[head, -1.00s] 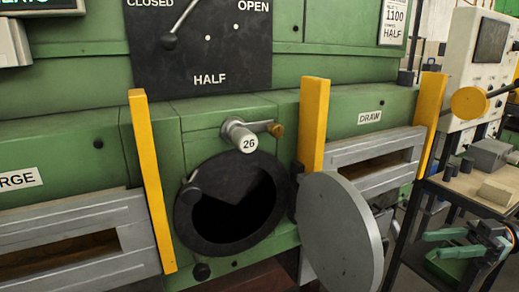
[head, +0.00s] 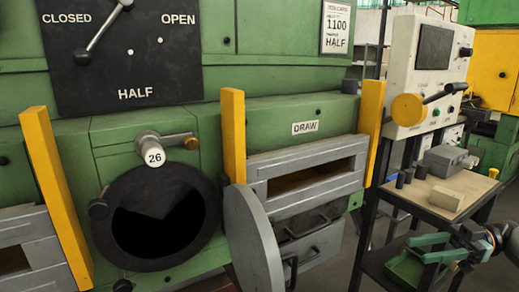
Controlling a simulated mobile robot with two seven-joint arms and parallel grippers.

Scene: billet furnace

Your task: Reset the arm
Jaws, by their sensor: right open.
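My right gripper (head: 417,249) shows at the lower right, with two green fingers pointing left and a gap between them. It is open and empty, and its arm comes in from the right edge. It appears in front of the workbench (head: 478,184), near the green bin (head: 405,272) on the lower shelf. I cannot tell its exact distance from them. My left gripper is not in view.
The green furnace has a round black port (head: 106,235), its grey disc door (head: 250,245) swung aside, and a draw slot (head: 310,178). Yellow posts (head: 234,135) stick out. A tan block (head: 446,198) and a grey box (head: 444,160) sit on the bench.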

